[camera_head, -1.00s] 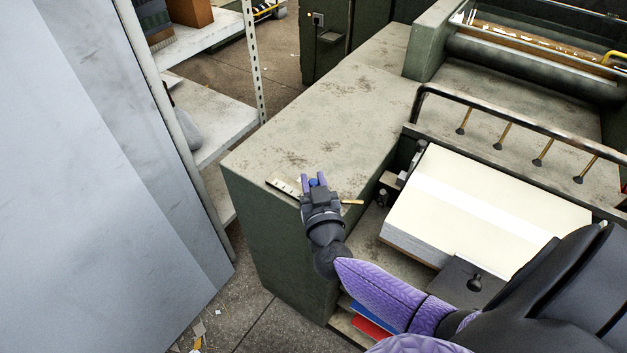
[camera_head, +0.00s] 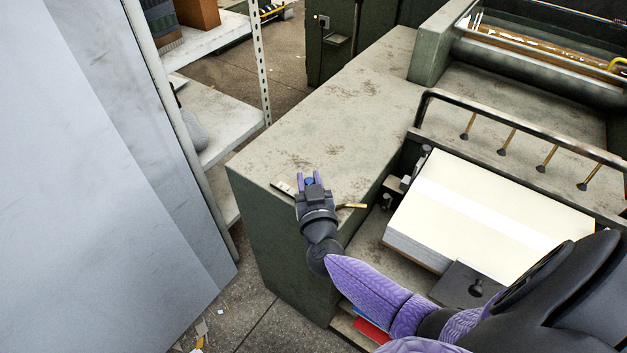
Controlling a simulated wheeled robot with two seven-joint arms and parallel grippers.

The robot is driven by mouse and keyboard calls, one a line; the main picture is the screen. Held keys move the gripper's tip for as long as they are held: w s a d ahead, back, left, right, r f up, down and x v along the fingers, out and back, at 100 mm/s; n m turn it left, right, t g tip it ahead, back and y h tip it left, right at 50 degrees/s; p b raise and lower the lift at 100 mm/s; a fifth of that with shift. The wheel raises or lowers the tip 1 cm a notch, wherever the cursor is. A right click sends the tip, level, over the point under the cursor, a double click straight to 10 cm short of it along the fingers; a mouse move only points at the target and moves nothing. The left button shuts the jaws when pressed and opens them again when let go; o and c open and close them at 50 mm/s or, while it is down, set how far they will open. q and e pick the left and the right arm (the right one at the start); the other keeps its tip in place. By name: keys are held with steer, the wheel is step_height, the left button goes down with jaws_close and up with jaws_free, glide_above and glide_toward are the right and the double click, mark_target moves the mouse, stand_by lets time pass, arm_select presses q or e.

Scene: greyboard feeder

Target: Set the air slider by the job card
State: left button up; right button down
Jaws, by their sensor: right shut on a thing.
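My right gripper (camera_head: 310,179) has its purple fingers on either side of a small blue knob (camera_head: 310,183) and is shut on it, at the front left of the green-grey machine top. A pale strip (camera_head: 283,187) with dark marks, which looks like a scale, shows just left of the fingers. The rest of it is hidden behind the gripper, and its marks are too small to read. A short brass-coloured piece (camera_head: 352,206) sticks out right of the gripper. I cannot make out a job card. My left gripper is not in view.
A stack of cream board (camera_head: 490,215) lies in the feeder at right, under a dark rail (camera_head: 520,125) with several brass suckers. A grey panel (camera_head: 90,180) fills the left, with white shelving (camera_head: 215,130) behind it. The machine top (camera_head: 350,110) behind the gripper is clear.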

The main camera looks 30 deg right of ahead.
steer(key=c, duration=0.5)
jaws_free()
steer(key=shift+s+a, duration=0.15)
steer(key=shift+s, duration=0.2)
steer(key=p+v, duration=0.2)
steer(key=v, duration=0.7)
steer(key=shift+p, duration=0.3)
steer(key=shift+s, duration=0.1)
